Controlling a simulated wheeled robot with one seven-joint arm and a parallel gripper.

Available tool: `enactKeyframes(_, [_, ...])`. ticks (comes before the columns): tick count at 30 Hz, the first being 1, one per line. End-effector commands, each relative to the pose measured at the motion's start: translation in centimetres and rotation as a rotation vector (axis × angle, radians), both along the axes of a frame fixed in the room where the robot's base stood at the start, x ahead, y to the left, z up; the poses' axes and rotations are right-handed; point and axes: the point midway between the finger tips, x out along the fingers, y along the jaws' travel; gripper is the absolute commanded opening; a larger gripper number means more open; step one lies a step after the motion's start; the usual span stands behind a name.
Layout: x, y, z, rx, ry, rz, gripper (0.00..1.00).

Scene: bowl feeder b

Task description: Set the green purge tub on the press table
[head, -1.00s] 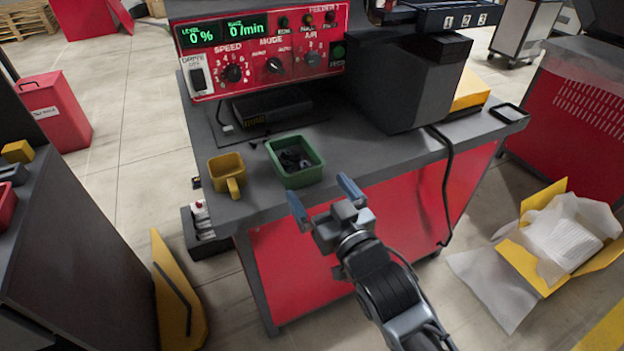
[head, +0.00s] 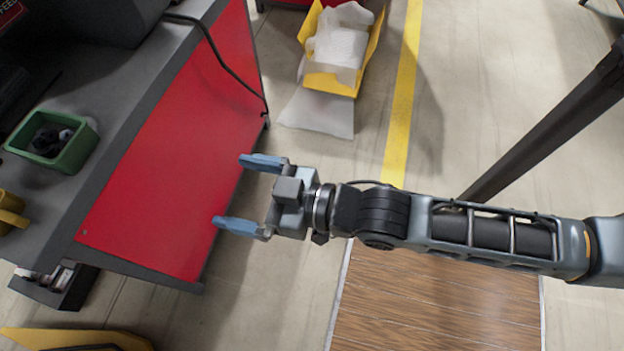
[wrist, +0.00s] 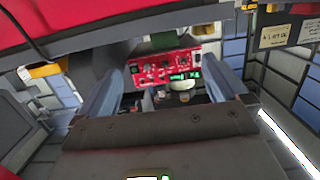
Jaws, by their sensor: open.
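The green purge tub (head: 42,152) stands upright on a grey-topped bench (head: 128,112) with red side panels, at the left of the head view. Dark bits lie inside it. My gripper (head: 240,193) is open and empty. It is to the right of the tub, clear of the bench's red side, with its two blue fingers pointing left toward the bench. The fingers also show in the wrist view (wrist: 165,88), apart with nothing between them. I cannot tell any surface here to be the press table.
A yellow mug (head: 10,212) stands near the tub, cut off by the left edge. A black cable (head: 222,60) hangs down the bench side. A yellow box (head: 345,81) with white wrapping lies on the floor. A red control panel (wrist: 165,68) shows in the wrist view.

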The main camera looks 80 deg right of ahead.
Motion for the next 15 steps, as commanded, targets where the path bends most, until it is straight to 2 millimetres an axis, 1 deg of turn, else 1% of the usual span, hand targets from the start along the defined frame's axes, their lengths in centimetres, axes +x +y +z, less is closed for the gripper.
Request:
enactKeyframes(1, [-2.5,-0.1,0.2,0.0,0.023,-0.001,1.0])
enactKeyframes(3, [-5.3,-0.2,0.9,0.0,0.043,-0.002,1.0])
enactKeyframes(5, [-7.6,-0.4,1.7,-0.003,0.059,-0.002,1.0])
enactKeyframes(6, [-9.0,-0.5,2.2,-0.003,0.071,-0.003,1.0])
enactKeyframes(9, [-12.0,-0.7,3.7,-0.006,0.096,-0.005,1.0])
enactKeyframes(12, [-14.0,-0.8,5.1,-0.007,0.114,-0.007,1.0])
enactKeyframes(15, [-15.3,-0.9,6.1,-0.01,0.125,-0.009,1.0])
